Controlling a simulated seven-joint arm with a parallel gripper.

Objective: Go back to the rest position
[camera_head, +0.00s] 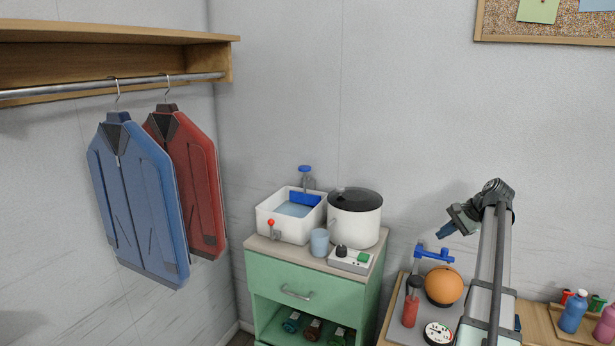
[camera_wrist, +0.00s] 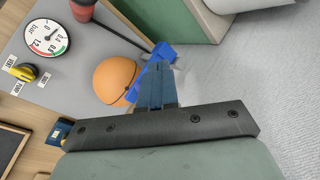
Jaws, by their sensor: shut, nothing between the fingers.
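My gripper (camera_head: 444,232) is at the right in the head view, raised above the table with the orange ball, its blue fingers pointing down and left. In the wrist view my gripper (camera_wrist: 159,72) shows its two blue fingers together, with nothing between them. The orange ball (camera_head: 444,285) sits below the gripper and also shows in the wrist view (camera_wrist: 114,79). A blue handle-like part (camera_head: 434,253) is just below the fingertips in the head view. In the wrist view the blue part (camera_wrist: 164,49) lies behind the fingers; I cannot tell the gap.
A red pump (camera_head: 411,309) and a round gauge (camera_head: 438,333) stand near the ball. To the left, a green cabinet (camera_head: 305,285) bears a white basin (camera_head: 283,226), a pot (camera_head: 354,222) and a blue cup (camera_head: 319,242). Bottles (camera_head: 572,312) stand at the far right.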

